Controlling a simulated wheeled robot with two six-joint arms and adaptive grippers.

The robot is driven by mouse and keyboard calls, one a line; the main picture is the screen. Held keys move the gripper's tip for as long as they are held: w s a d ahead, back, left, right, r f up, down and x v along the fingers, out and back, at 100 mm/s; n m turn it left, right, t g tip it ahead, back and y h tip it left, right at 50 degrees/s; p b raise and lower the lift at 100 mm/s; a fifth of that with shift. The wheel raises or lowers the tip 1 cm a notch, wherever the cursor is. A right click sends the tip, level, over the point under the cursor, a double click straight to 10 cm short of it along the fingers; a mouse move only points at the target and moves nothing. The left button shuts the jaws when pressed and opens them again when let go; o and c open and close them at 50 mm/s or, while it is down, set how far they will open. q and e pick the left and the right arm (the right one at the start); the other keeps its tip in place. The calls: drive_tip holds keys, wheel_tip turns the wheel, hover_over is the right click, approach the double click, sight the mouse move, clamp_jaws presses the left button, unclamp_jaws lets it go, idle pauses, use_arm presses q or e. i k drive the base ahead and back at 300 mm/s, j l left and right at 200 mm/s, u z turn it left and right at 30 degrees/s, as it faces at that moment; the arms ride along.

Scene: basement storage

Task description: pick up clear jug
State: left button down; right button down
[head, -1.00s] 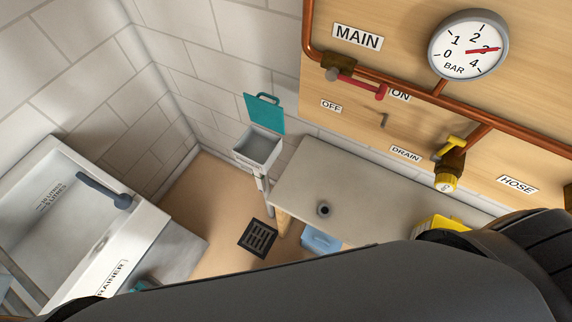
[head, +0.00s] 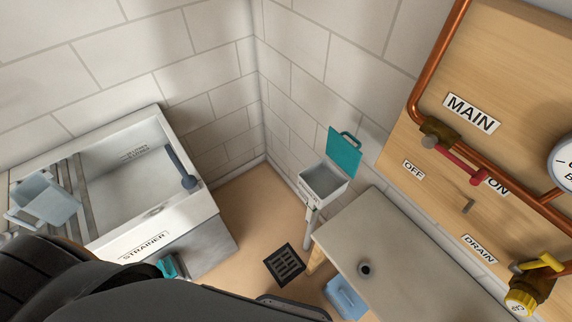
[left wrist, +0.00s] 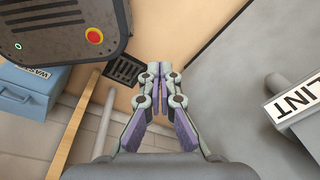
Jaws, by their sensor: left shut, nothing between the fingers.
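A pale blue-grey, see-through jug (head: 46,200) is in the head view at the far left. It rests on the slatted rack at the left end of the white sink (head: 207,212). Its lower side is close to my dark arm in the picture. My left gripper (left wrist: 160,72) is in the left wrist view, with its fingers together and nothing between them. It points down over the floor, and the jug is not in that view. My right gripper is not in view.
A teal-lidded box (head: 325,183) hangs on the wall in the corner. A floor drain (head: 285,264) and a blue container (head: 345,298) are by the grey bench (head: 400,255). A grey surface with a LINT label (left wrist: 295,100) is right of my left gripper.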

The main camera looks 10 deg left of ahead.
sight(42, 206)
drive_tip(key=u, duration=2.5)
drive_tip(key=j+z, duration=0.3)
drive_tip(key=j, duration=0.4)
drive_tip(key=k, duration=0.05)
